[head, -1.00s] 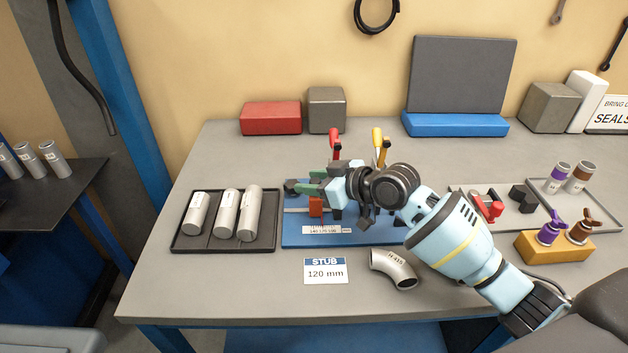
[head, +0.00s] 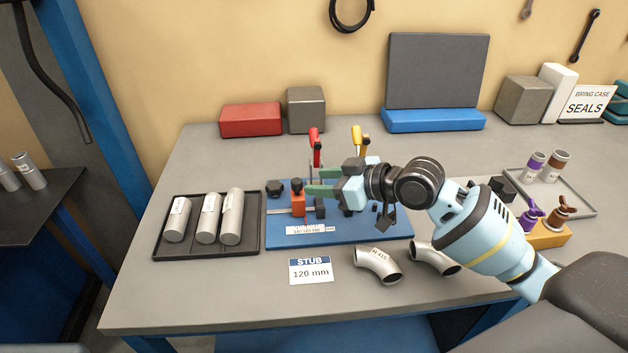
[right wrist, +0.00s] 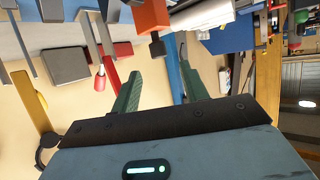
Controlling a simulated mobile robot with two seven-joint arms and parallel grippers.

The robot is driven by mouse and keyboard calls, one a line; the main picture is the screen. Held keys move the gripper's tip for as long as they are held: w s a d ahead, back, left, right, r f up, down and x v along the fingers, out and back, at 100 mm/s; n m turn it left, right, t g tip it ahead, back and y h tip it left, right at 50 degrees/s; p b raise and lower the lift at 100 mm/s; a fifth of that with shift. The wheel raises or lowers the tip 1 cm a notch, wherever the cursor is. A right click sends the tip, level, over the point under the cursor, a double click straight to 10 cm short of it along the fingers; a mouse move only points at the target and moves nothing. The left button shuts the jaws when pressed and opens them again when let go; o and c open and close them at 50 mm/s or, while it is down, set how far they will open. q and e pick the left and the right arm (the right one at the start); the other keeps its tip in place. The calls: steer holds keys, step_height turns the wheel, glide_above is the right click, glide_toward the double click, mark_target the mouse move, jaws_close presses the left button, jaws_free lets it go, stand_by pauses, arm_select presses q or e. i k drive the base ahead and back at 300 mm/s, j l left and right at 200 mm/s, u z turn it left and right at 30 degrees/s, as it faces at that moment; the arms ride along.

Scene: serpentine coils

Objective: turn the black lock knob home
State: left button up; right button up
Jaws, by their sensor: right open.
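A black knob (head: 297,184) sits on top of an orange block (head: 298,204) on the blue fixture board (head: 350,230). In the right wrist view, which is upside down, the knob (right wrist: 157,46) hangs below the orange block (right wrist: 152,16). My right gripper (head: 314,182) is open, its green fingers pointing left toward the knob from its right side. The fingers stand apart from the knob, with nothing between them. A second dark, faceted knob-like piece (head: 274,188) sits at the board's left back corner. My left gripper is not in view.
A red-handled clamp (head: 315,145) and a yellow-handled clamp (head: 357,140) stand behind the gripper. A dark tray (head: 205,250) with metal tubes lies left. Two elbow pipes (head: 377,264) and a "STUB 120 mm" card (head: 311,271) lie in front. The table's front left is clear.

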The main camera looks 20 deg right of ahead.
mark_target(276, 187)
steer(key=k, duration=1)
